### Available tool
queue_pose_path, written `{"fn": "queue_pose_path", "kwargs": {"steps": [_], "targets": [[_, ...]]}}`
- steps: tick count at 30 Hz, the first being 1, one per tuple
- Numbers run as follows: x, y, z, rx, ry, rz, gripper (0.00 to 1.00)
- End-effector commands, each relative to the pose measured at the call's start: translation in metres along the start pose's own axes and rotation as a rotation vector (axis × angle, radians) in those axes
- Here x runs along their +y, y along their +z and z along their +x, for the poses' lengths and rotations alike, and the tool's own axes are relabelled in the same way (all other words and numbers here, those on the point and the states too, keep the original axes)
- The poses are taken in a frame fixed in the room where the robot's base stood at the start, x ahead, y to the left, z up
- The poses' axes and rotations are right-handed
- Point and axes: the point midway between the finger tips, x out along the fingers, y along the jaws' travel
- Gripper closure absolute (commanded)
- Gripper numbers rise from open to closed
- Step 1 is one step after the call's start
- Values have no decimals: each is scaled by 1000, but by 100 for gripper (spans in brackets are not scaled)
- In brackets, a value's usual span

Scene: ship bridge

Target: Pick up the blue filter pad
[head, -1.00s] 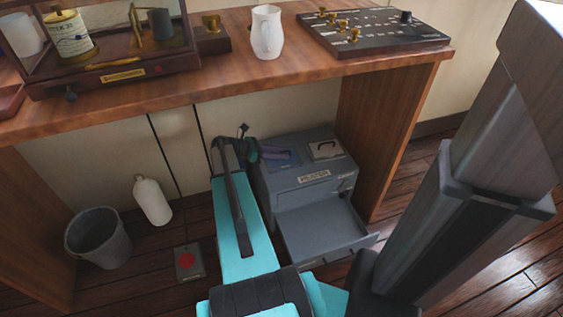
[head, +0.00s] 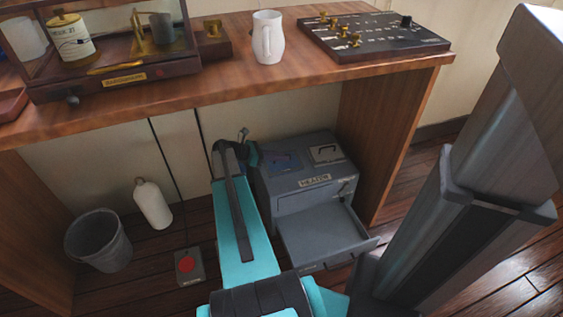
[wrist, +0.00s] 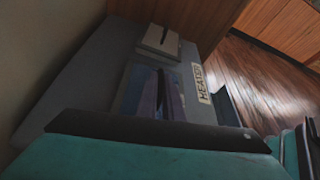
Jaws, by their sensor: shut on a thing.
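The blue filter pad (head: 283,163) shows as a dark blue square on top of the grey heater (head: 318,203), at its left side. In the wrist view the pad (wrist: 134,92) lies on the heater top beside the label. My gripper (head: 252,153) is at the heater's left back edge in the head view, partly hidden by my arm. In the wrist view my gripper (wrist: 165,88) reaches over the pad, its narrow dark fingers close together, shut on it. The exact contact is too dark to make out. I cannot tell whether the pad is clear of the heater top.
A handled plate (head: 327,153) sits on the heater's right side. The heater's front tray (head: 325,238) is pulled out. A bucket (head: 97,240), a white bottle (head: 153,204) and a red-button box (head: 188,266) stand left on the floor. The wooden desk (head: 230,82) overhangs from above.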

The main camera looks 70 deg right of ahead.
Motion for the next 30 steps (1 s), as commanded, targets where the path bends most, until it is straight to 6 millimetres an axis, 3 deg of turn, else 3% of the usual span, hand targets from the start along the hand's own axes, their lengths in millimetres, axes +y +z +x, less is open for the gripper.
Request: {"fn": "queue_pose_path", "kwargs": {"steps": [8, 15, 30], "targets": [[-2, 10, -4, 0, 0, 0, 100], [-9, 38, -16, 0, 1, 2, 100], [-80, 21, -26, 0, 1, -2, 100]]}}
